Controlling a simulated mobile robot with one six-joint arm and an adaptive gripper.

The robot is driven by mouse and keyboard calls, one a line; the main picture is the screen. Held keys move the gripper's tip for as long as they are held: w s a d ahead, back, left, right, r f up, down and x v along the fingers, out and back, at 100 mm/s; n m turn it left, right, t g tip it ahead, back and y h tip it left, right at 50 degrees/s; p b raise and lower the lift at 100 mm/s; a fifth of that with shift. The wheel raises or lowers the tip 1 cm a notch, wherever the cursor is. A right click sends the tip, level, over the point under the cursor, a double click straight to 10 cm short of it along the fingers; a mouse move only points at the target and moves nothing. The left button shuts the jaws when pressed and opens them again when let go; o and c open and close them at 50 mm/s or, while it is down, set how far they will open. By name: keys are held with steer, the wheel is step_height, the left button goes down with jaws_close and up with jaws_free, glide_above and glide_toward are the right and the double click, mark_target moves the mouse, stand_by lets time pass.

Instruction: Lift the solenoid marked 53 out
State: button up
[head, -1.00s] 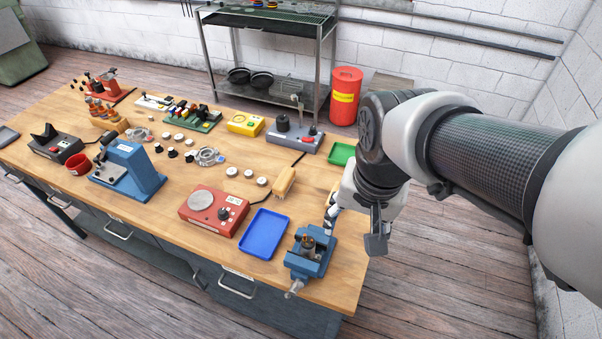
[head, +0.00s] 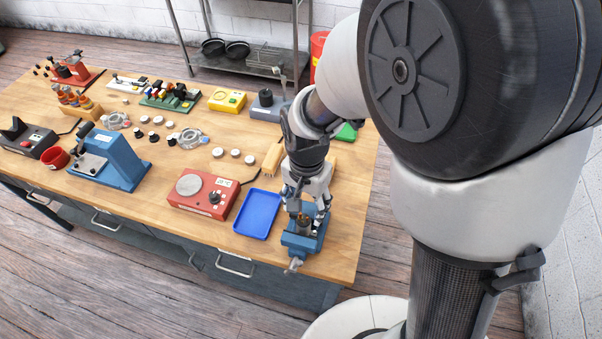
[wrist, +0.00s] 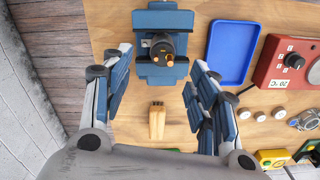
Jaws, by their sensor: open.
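A blue vise (head: 301,243) stands at the near right corner of the bench, and it also shows at the top of the wrist view (wrist: 163,20). A dark cylinder with copper-coloured terminals, apparently the solenoid (wrist: 162,47), sits upright between its jaws; I cannot read a 53 on it. In the head view the solenoid (head: 303,224) is partly hidden by my gripper. My gripper (wrist: 158,75) is open and empty, with its blue-padded fingers spread wide. It hangs above the vise area; in the wrist view the solenoid lies between and slightly beyond the fingertips.
A blue tray (head: 259,214) lies just left of the vise, with a red device with a dial (head: 203,194) beyond it. A tan block (wrist: 157,121) lies on the bench behind the vise. Several small white-topped discs, a blue press (head: 112,158) and a yellow box (head: 227,100) stand farther off.

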mark_target(304, 219)
steer(key=f+b, duration=0.1)
steer(key=f, duration=0.2)
steer(key=f+b, duration=0.1)
steer(key=f, duration=0.2)
steer(key=shift+a+f, duration=0.2)
steer(key=shift+f, duration=0.2)
steer(key=shift+c, duration=0.3)
jaws_close()
